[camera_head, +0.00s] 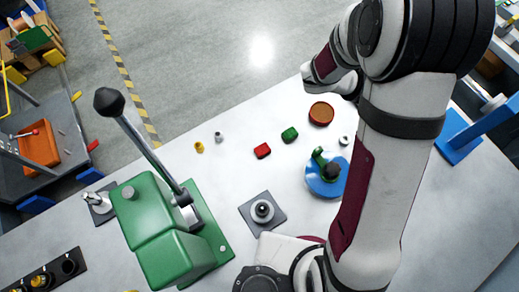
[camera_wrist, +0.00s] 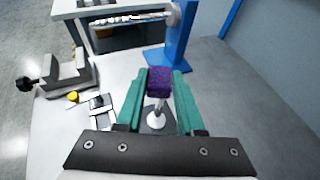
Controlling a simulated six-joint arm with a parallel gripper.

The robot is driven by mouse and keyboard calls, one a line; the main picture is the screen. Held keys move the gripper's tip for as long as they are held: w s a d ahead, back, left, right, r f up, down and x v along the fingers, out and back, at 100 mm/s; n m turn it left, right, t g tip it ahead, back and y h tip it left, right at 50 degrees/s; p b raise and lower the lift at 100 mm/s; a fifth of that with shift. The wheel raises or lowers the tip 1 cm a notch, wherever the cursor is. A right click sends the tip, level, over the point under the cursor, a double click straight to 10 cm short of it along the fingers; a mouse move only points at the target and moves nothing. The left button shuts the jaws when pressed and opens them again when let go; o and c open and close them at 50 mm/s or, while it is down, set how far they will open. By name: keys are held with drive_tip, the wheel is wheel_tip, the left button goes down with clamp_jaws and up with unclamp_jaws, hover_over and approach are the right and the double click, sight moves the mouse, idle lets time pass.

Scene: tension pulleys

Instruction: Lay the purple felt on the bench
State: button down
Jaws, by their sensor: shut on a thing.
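In the wrist view my gripper (camera_wrist: 159,92) has two green fingers, shut on the purple felt (camera_wrist: 159,80), a small fuzzy block between the fingertips. A pale round-topped post (camera_wrist: 156,113) shows just below the felt in that view; I cannot tell whether they touch. The white bench (camera_wrist: 120,75) lies beneath. In the head view the bench (camera_head: 230,165) spans the middle, and my arm hides the gripper and the felt.
A green lever press (camera_head: 165,225) stands at the bench's left. A grey square base with a knob (camera_head: 262,211), a blue round fixture (camera_head: 326,174), red (camera_head: 262,151) and green (camera_head: 290,134) blocks and a brown round dish (camera_head: 321,113) occupy the middle. Bare bench lies at lower right.

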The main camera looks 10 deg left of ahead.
drive_tip(key=s+a+f+m+g+y, duration=0.3)
drive_tip(key=s+m+g+y, duration=0.1)
drive_tip(key=s+m+g, duration=0.3)
drive_tip(key=s+a+f+m+g+y, duration=0.3)
drive_tip(key=s+a+m+g+y, duration=0.15)
drive_tip(key=s+m, duration=0.35)
drive_tip(key=s+a+f+m+g+y, duration=0.2)
drive_tip(key=s+f+m+g+y, duration=0.15)
drive_tip(key=s+m+g, duration=0.45)
drive_tip(key=m+t+y, duration=1.4)
drive_tip(key=m+t, duration=0.1)
drive_tip(key=m, duration=0.2)
hover_over(239, 175)
wheel_tip(239, 175, down, 4)
drive_tip(key=shift+s+d+f, duration=0.1)
drive_tip(key=shift+f, duration=0.1)
wheel_tip(239, 175, down, 3)
drive_tip(key=shift+f, duration=0.55)
drive_tip(key=shift+f, duration=0.15)
